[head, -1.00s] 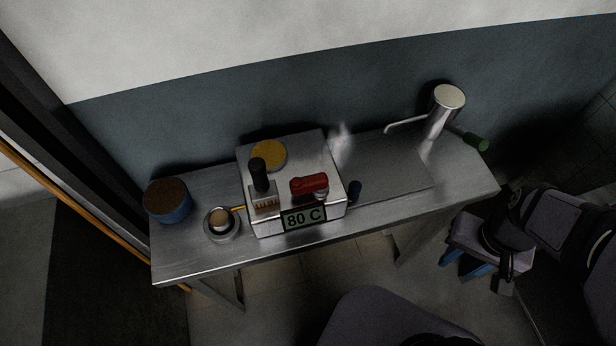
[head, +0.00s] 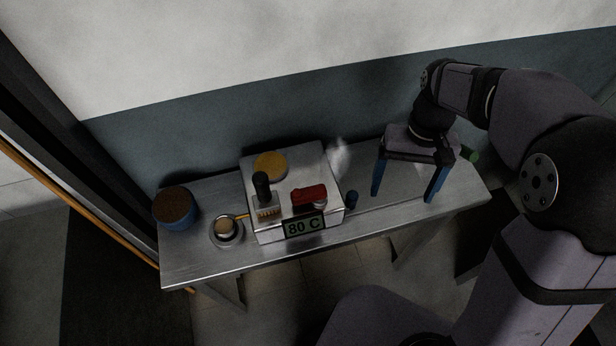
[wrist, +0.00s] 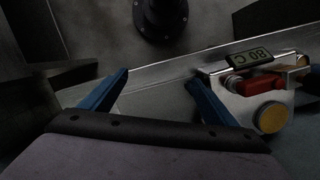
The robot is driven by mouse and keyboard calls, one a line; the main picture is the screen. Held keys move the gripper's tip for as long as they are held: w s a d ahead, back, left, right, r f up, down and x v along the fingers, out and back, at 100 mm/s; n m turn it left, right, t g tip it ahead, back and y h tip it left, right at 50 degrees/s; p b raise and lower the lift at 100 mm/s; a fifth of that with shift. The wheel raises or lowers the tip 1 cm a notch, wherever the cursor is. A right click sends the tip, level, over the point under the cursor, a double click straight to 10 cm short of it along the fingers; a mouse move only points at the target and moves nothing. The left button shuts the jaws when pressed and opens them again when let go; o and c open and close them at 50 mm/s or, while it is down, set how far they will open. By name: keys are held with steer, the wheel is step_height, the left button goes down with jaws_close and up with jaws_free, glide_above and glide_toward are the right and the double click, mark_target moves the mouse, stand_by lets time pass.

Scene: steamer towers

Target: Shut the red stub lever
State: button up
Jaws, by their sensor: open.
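The red stub lever (head: 309,194) lies across the top of the silver box near its front right, above the "80 C" display. It also shows in the wrist view (wrist: 246,85) at the right, past one blue finger. My gripper (head: 406,198) is open and empty, with its blue fingers pointing down over the right part of the table, to the right of the lever and apart from it. In the wrist view, the gripper (wrist: 158,80) has its fingers spread wide with nothing between them.
The silver box (head: 310,165) also carries a black-handled control (head: 262,185) and a yellow disc (head: 271,165). A blue pot (head: 174,208) and a small round cup (head: 227,229) stand to its left. A small dark blue object (head: 352,200) stands right of the box. A green object (head: 469,153) shows behind my gripper.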

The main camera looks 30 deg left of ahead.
steer(key=s+a+r+n+g+h+p, duration=0.1)
steer(key=s+a+r+n+p, duration=0.15)
steer(key=a, duration=1.05)
steer(key=n+h+p, duration=0.1)
steer(key=n+p, duration=0.1)
glide_toward(308, 189)
step_height(308, 189, down, 2)
steer(key=shift+s+d+p+x, duration=0.15)
steer(key=shift+p+x, duration=0.6)
steer(key=shift+x, duration=1.2)
steer(key=shift+s+d+p+x, duration=0.15)
steer(key=shift+p+x, duration=0.55)
steer(key=shift+x, duration=1.2)
steer(key=shift+r, duration=0.1)
steer(key=shift+c, duration=0.3)
steer(key=c, duration=1)
